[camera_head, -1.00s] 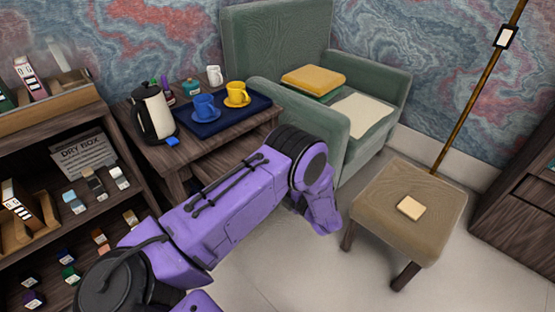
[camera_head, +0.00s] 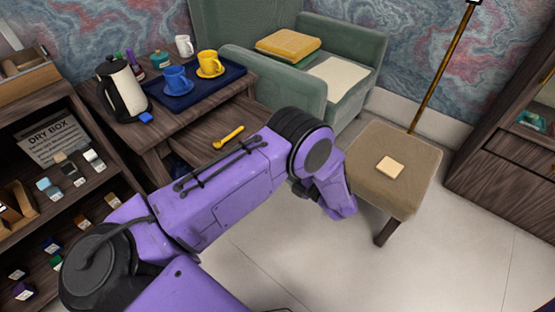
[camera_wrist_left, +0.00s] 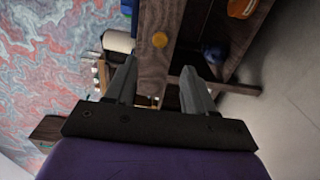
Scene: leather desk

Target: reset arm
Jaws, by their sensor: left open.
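My left arm crosses the middle of the head view from the lower left, bent at a dark joint. Its gripper is not visible there. In the left wrist view my left gripper (camera_wrist_left: 158,82) is open, its two grey fingers apart with nothing held between them. I cannot tell whether the fingers touch the panel. My right gripper is not in view.
A side table (camera_head: 97,103) holds a kettle (camera_head: 121,89) and a blue tray (camera_head: 232,88) with a blue cup (camera_head: 174,78) and a yellow cup (camera_head: 209,63). A yellow spoon (camera_head: 228,137) lies below. An armchair (camera_head: 310,92) and stool (camera_head: 395,150) stand right; open floor lies in front.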

